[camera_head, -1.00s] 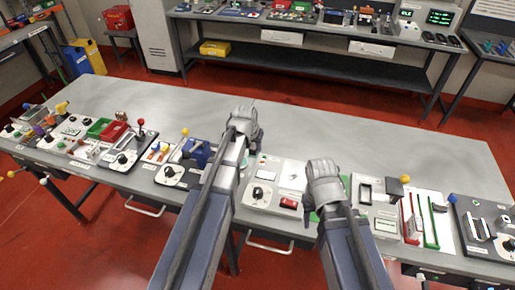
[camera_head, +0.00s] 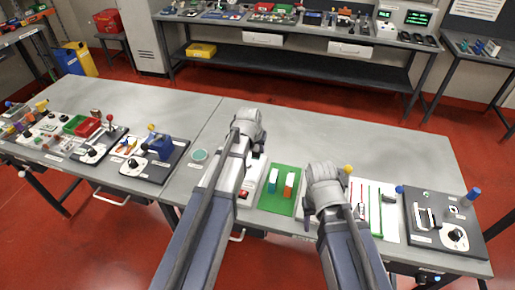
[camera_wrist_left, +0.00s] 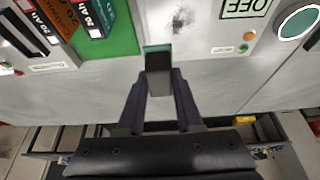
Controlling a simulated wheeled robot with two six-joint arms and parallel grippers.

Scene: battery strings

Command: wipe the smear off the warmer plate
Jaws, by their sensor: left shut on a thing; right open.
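In the left wrist view, the pale warmer plate (camera_wrist_left: 200,15) is at the top, with a dark grey smear (camera_wrist_left: 183,18) on it. My left gripper (camera_wrist_left: 160,80) is shut on a small grey block with a teal edge (camera_wrist_left: 158,62). The block is apart from the smear in the picture, below and left of it; its height above the surface is unclear. In the head view, my left gripper (camera_head: 248,122) and its arm hide most of the plate (camera_head: 256,172). My right gripper (camera_head: 322,172) is open, right of the green mat.
A green mat (camera_head: 278,203) with upright battery blocks stands beside the plate. An OFF display (camera_wrist_left: 252,8) and a round green disc (camera_wrist_left: 299,20) are right of the smear in the wrist view. Panels with levers and knobs line the bench front. The bench's rear (camera_head: 350,130) is clear.

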